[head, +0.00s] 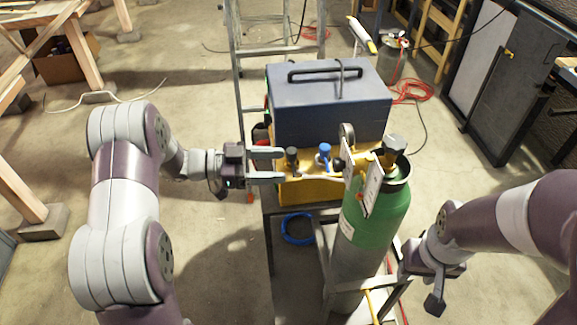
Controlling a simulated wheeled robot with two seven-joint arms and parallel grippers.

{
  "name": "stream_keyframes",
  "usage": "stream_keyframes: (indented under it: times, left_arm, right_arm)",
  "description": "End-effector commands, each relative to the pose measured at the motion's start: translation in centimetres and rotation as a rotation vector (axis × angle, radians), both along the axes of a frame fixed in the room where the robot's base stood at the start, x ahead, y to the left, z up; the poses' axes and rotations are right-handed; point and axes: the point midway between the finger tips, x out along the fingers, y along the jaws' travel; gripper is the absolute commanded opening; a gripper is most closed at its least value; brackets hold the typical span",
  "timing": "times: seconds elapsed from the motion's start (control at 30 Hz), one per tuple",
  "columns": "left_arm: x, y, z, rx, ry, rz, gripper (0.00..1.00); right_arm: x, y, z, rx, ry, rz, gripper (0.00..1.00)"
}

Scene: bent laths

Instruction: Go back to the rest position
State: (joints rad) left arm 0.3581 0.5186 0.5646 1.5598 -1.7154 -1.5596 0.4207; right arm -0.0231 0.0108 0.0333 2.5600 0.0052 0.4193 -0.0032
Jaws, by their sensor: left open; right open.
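My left gripper (267,166) comes in from the left with its two fingers apart, pointing right. It is open, and a small black knob (292,157) stands just at its fingertips; I cannot tell whether they touch. A blue valve handle (325,152) stands just right of that knob. My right gripper (433,284) hangs at the lower right, pointing down and open, with nothing seen in it. It is beside the green gas cylinder (372,226) and apart from it.
A blue-grey toolbox (328,100) sits behind the valves, over a yellow box (308,190). A stepladder (237,70) stands behind. A blue hose coil (297,229) hangs below. Bare concrete floor (195,285) lies open between my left arm and the cylinder cart.

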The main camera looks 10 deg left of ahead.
Motion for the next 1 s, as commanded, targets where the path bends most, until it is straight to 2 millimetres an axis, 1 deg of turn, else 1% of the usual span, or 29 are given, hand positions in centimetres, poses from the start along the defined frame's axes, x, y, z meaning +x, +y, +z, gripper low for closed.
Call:
stream_keyframes:
  times: [0.43, 0.47, 0.5, 0.57, 0.6, 0.67, 0.7, 0.73, 0.77, 0.8, 0.83, 0.87, 0.9, 0.97, 1.0]
  left_arm:
    - [0.0, 0.0, 0.0, 0.005, -0.008, 0.001, 0.6]
    - [0.2, 0.1, -0.3, 0.022, -0.014, 0.009, 0.6]
    - [0.9, 0.3, -1.1, 0.062, -0.023, 0.042, 0.6]
    - [2.9, 1.4, -3.1, 0.151, -0.018, 0.167, 0.6]
    - [4.4, 2.7, -4.9, 0.233, 0.01, 0.298, 0.6]
    - [6.3, 6.1, -7.1, 0.385, 0.086, 0.54, 0.6]
    - [6.5, 8.6, -8.3, 0.5, 0.169, 0.7, 0.6]
    - [5.9, 10.4, -9.0, 0.584, 0.248, 0.809, 0.6]
    - [4.6, 11.9, -9.5, 0.665, 0.341, 0.909, 0.6]
    - [1.8, 13.4, -9.9, 0.761, 0.487, 1.019, 0.6]
    - [-0.9, 13.9, -10.0, 0.823, 0.608, 1.083, 0.6]
    - [-3.9, 13.9, -9.9, 0.872, 0.735, 1.13, 0.6]
    - [-7.6, 13.3, -9.6, 0.913, 0.879, 1.164, 0.6]
    - [-12.3, 11.7, -8.9, 0.94, 1.061, 1.18, 0.6]
    - [-14.8, 10.4, -8.2, 0.941, 1.153, 1.177, 0.6]
  right_arm:
    - [0.0, 0.0, 0.0, 0.0, 0.0, 0.0, 0.43]
    - [0.0, 0.0, 0.0, 0.0, 0.0, 0.0, 0.43]
    - [0.0, 0.0, 0.0, 0.0, 0.0, 0.0, 0.43]
    - [0.0, 0.0, 0.0, 0.0, 0.0, 0.0, 0.43]
    - [0.0, 0.0, 0.0, 0.0, 0.0, 0.0, 0.43]
    - [0.0, 0.0, 0.1, 0.0, 0.0, 0.0, 0.43]
    - [0.0, 0.0, 0.1, 0.0, 0.0, 0.0, 0.43]
    - [0.0, 0.0, 0.1, 0.0, 0.0, 0.0, 0.43]
    - [0.0, 0.0, 0.1, 0.0, 0.0, 0.0, 0.43]
    - [0.0, 0.0, 0.1, 0.0, 0.0, 0.0, 0.43]
    - [0.0, 0.0, 0.1, 0.0, 0.0, 0.0, 0.43]
    - [0.0, 0.0, 0.1, 0.0, 0.0, 0.0, 0.43]
    - [0.0, 0.0, 0.0, 0.0, 0.0, 0.0, 0.43]
    - [0.0, 0.0, 0.0, 0.0, 0.0, 0.0, 0.43]
    - [0.0, 0.0, 0.0, 0.0, 0.0, 0.0, 0.43]
